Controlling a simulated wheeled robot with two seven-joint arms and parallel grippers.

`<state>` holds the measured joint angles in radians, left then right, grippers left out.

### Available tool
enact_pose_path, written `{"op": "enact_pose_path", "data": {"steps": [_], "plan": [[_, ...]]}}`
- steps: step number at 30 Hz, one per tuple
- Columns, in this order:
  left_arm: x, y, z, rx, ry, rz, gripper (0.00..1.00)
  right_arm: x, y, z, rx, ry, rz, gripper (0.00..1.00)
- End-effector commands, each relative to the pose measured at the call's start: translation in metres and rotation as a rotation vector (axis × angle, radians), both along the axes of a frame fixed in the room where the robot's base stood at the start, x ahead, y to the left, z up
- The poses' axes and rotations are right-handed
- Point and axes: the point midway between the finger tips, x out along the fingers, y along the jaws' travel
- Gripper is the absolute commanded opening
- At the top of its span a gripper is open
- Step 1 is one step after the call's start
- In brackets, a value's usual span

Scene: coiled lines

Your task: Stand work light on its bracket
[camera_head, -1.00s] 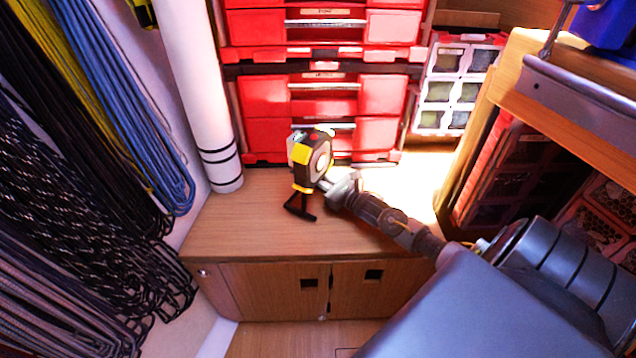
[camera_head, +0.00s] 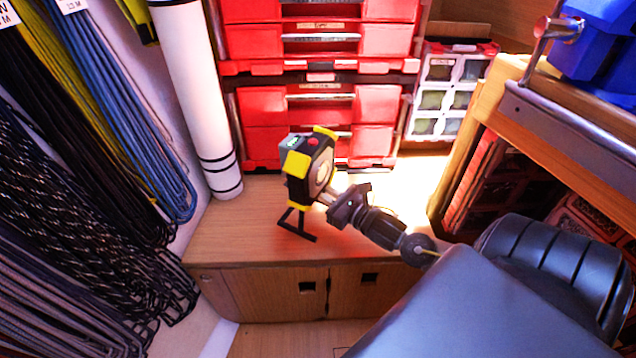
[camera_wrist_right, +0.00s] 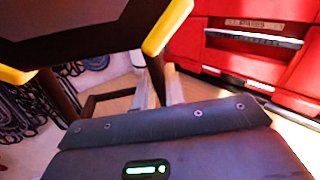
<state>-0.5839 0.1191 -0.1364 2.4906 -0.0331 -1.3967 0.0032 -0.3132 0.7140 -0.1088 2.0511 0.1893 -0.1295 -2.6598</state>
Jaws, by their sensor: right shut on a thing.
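The work light (camera_head: 308,165) is a black and yellow lamp over the left part of the wooden cabinet top. Its black bracket (camera_head: 297,222) hangs below it and appears at or just above the wood; contact cannot be told. My right gripper (camera_head: 334,197) comes from the right and is shut on the work light. In the right wrist view the light's dark body (camera_wrist_right: 80,25) with yellow corners fills the upper left, and the bracket (camera_wrist_right: 95,98) shows below it. The gripped part is mostly hidden. My left gripper is not in view.
The cabinet top (camera_head: 235,235) has bare wood around the bracket. Red drawer cases (camera_head: 265,142) stand behind, a white roll (camera_head: 196,95) stands at back left, and coiled ropes (camera_head: 75,190) hang at left. A wooden shelf (camera_head: 575,120) with a metal rail juts in at right.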

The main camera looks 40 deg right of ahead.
Motion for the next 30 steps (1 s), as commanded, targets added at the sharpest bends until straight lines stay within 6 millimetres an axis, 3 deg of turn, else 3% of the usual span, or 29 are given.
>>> {"op": "enact_pose_path", "data": {"steps": [10, 14, 22, 30], "plan": [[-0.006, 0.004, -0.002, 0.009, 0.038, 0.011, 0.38, -0.006, 0.007, 0.011, 0.003, -0.011, 0.007, 0.0], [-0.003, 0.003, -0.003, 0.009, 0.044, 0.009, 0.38, -0.002, 0.018, 0.023, 0.0, -0.015, 0.058, 0.0], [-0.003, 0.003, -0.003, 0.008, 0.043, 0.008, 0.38, 0.0, 0.078, 0.081, -0.003, -0.019, 0.334, 0.0], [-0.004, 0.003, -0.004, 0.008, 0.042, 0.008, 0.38, -0.027, 0.138, 0.125, 0.001, -0.012, 0.655, 0.0]]}}
